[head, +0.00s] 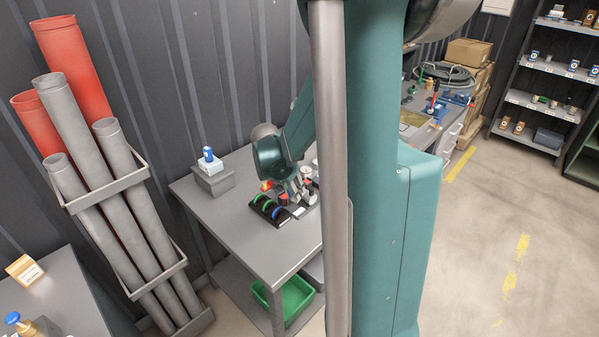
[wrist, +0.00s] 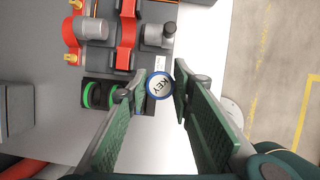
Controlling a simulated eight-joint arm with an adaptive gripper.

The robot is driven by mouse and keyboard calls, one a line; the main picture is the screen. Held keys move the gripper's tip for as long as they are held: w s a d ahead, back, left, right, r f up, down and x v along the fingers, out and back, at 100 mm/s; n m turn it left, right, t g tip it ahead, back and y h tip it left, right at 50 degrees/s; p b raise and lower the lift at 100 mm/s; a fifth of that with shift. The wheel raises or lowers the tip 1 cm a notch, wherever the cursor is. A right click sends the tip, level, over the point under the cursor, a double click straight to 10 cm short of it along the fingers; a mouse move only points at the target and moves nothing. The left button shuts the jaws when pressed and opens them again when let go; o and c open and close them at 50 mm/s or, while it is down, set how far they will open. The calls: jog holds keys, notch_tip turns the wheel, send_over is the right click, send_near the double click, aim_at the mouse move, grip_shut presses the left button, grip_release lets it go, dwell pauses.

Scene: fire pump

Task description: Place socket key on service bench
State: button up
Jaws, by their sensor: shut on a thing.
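The socket key (wrist: 159,86) shows in the wrist view as a round white cap marked KEY with a blue rim. My gripper (wrist: 160,95) is shut on it, one green finger on each side. The key's lower part is hidden. In the head view my gripper (head: 300,193) is over a grey bench (head: 225,211) by the wall, beside a black holder with coloured rings (head: 270,208). I cannot tell whether the key touches anything below. I cannot tell which bench in view is the service bench.
Red and grey fittings (wrist: 92,28) stand close to the key. A grey box with a blue-topped item (head: 211,172) is on the bench's left. A green bin (head: 285,300) is below. Tall pipes (head: 100,170) stand left. Another bench (head: 420,115) with tools is behind my arm.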

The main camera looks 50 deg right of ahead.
jog(key=s+d+m, duration=0.1)
jog(key=s+d, duration=0.5)
jog(key=s, duration=0.3)
jog(key=shift+f, duration=0.15)
jog(key=shift+s, duration=0.1)
jog(key=shift+f+b, duration=0.55)
jog(key=shift+f, duration=2.4)
jog(key=shift+f, duration=2.05)
jog(key=shift+f+b, duration=0.2)
jog(key=shift+b, duration=0.2)
jog(key=o, duration=0.9)
jog(key=shift+r, duration=0.2)
